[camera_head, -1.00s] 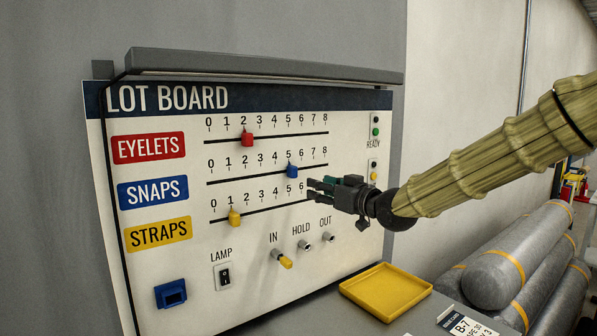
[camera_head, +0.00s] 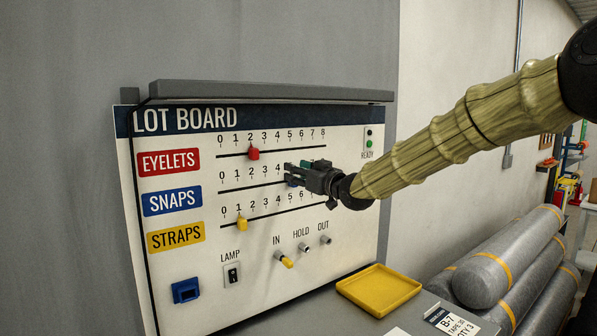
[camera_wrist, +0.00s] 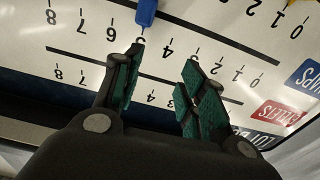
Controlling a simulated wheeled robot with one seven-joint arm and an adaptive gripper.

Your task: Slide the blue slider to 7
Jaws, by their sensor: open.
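The blue slider (camera_head: 291,183) is on the middle track, the SNAPS row, partly hidden behind my gripper in the head view. In the wrist view the blue slider (camera_wrist: 146,12) stands at the 5 mark, with the scale upside down. My gripper (camera_head: 287,171) is in front of the board at the SNAPS row. In the wrist view my gripper (camera_wrist: 163,57) has its fingers spread with nothing between them. The left fingertip in that picture lies just below the slider, near the 5. Whether it touches the slider I cannot tell.
The red slider (camera_head: 253,153) on the row above is near 2 to 3. The yellow slider (camera_head: 242,223) on the row below is near 1. Knobs and a lamp switch (camera_head: 232,274) sit lower on the board. A yellow tray (camera_head: 379,290) lies on the ledge below.

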